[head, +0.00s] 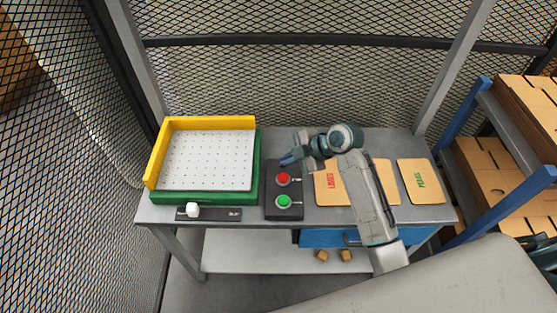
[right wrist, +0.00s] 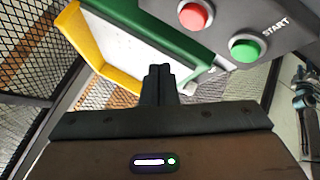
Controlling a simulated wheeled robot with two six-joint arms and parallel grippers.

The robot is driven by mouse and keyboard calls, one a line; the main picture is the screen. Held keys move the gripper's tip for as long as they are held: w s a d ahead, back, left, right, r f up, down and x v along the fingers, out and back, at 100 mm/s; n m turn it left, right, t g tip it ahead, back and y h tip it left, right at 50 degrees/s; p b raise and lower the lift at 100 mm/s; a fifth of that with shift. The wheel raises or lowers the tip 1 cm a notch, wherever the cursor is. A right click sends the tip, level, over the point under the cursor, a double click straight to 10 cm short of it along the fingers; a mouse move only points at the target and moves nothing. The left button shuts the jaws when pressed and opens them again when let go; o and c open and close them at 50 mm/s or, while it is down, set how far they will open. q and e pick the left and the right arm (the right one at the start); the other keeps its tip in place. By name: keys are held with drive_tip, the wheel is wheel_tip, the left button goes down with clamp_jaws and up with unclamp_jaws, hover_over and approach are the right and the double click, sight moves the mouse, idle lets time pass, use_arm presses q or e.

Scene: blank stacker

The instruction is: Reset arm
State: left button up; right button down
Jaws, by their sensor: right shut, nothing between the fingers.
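My right arm reaches over the workbench (head: 312,211) in the head view, bent at a joint above the cards. Its gripper (head: 288,159) is at the upper end of the black button box (head: 270,208), beside the red button (head: 283,179). In the right wrist view the fingers (right wrist: 158,72) are shut together with nothing between them. The red button also shows there (right wrist: 195,14), with the green START button (right wrist: 245,48) to its right. Whether the fingers touch the box cannot be told. My left gripper is not in clear view.
A white perforated plate (head: 208,160) with yellow walls (head: 210,122) and a green base (head: 205,197) stands at the left. A white knob (head: 193,210) is on the strip before it. Tan cards (head: 413,182) lie right. A blue drawer (head: 322,238) hangs below. Mesh fencing surrounds the bench.

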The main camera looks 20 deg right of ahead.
drive_tip(key=s+f+m, duration=0.1)
drive_tip(key=s, duration=0.1)
drive_tip(key=s+d+f+m+h, duration=0.1)
drive_tip(key=s+m, duration=0.1)
drive_tip(key=s, duration=0.1)
drive_tip(key=s+d+f+m+h, duration=0.1)
drive_tip(key=s+f, duration=0.1)
drive_tip(key=s, duration=0.1)
drive_tip(key=shift+f+m, duration=0.1)
drive_tip(key=shift+m, duration=0.3)
drive_tip(key=s+d+m+g+h, duration=0.1)
drive_tip(key=s+d+m+h, duration=0.25)
drive_tip(key=s+m, duration=0.55)
drive_tip(key=s+d+m+h, duration=0.3)
drive_tip(key=s+d+m, duration=0.15)
drive_tip(key=s, duration=0.85)
wheel_tip(320, 180, down, 33)
drive_tip(key=d+m+g+b, duration=0.1)
drive_tip(key=d+g+b, duration=0.1)
drive_tip(key=b, duration=0.1)
drive_tip(key=s+d+f+g+b, duration=0.1)
drive_tip(key=s+f, duration=1.7)
drive_tip(key=f, duration=0.2)
drive_tip(key=shift+s+d+f+b, duration=0.2)
drive_tip(key=shift+s+d+b, duration=0.05)
drive_tip(key=shift+s+b, duration=0.05)
